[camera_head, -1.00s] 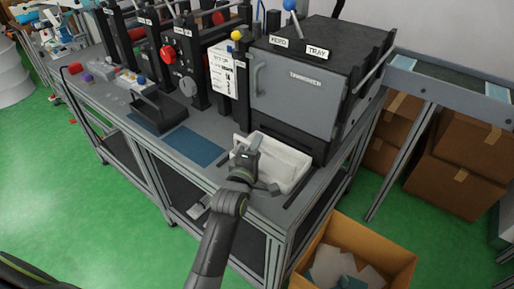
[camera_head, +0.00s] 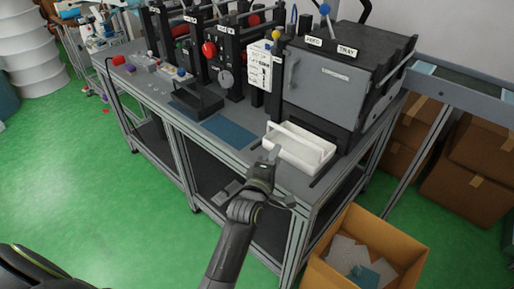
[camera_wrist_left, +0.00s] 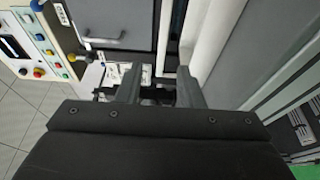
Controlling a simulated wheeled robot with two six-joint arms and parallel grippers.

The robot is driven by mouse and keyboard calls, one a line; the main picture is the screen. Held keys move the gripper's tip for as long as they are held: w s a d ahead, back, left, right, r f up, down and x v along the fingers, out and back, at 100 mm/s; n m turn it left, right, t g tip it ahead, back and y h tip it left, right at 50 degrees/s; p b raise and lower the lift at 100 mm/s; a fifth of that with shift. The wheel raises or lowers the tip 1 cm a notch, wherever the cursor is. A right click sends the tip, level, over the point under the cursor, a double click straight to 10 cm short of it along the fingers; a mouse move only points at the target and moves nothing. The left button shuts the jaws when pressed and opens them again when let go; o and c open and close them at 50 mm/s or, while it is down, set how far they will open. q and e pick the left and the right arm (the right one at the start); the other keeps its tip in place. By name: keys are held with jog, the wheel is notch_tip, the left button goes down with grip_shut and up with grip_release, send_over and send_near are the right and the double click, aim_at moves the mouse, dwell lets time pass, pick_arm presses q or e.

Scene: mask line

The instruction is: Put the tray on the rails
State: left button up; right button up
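The white tray (camera_head: 318,157), open on top with a raised bar along one side, sits on the bench in front of the grey machine labelled TRAY. My left gripper (camera_head: 272,157) is at the tray's near left side in the head view. In the left wrist view the two fingers (camera_wrist_left: 158,88) stand apart with no object clearly between them, so the gripper looks open. A long white edge (camera_wrist_left: 215,38), probably the tray, runs beside the right finger there. A dark strip (camera_head: 322,178) lies on the bench by the tray; I cannot tell whether it is a rail. My right gripper is not in view.
The grey machine (camera_head: 325,95) stands right behind the tray. A blue mat (camera_head: 229,132) and a black holder (camera_head: 197,101) lie to the left on the bench. An open cardboard box (camera_head: 385,235) with scraps stands on the floor at front right.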

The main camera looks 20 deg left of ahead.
pick_arm(q)
jog(key=s+a+f+m+g+y, duration=0.1)
jog(key=s+a+f+m+g, duration=0.1)
jog(key=s+a+f+m, duration=0.55)
jog(key=s+a+f+m+g, duration=0.15)
jog(key=s+f, duration=0.35)
jog(key=f, duration=0.5)
jog(key=s+a+f+m+g, duration=0.1)
jog(key=s+f+m+g, duration=0.3)
jog(key=f, duration=0.6)
jog(key=s+a+f+g, duration=0.15)
jog(key=s+f, duration=0.35)
jog(key=f, duration=0.5)
jog(key=s+a+f+m+g, duration=0.1)
jog(key=s+f, duration=0.4)
jog(key=s, duration=0.5)
jog(key=s+a+f+m+g, duration=0.1)
jog(key=s+f+g, duration=0.3)
jog(key=s, duration=0.6)
jog(key=s+a+f+m+g+y, duration=0.1)
jog(key=s+f+m+g, duration=0.1)
jog(key=s+f, duration=0.4)
jog(key=s, duration=0.4)
jog(key=shift+s+a+g, duration=0.2)
jog(key=shift+s+g, duration=0.1)
jog(key=shift+g, duration=0.1)
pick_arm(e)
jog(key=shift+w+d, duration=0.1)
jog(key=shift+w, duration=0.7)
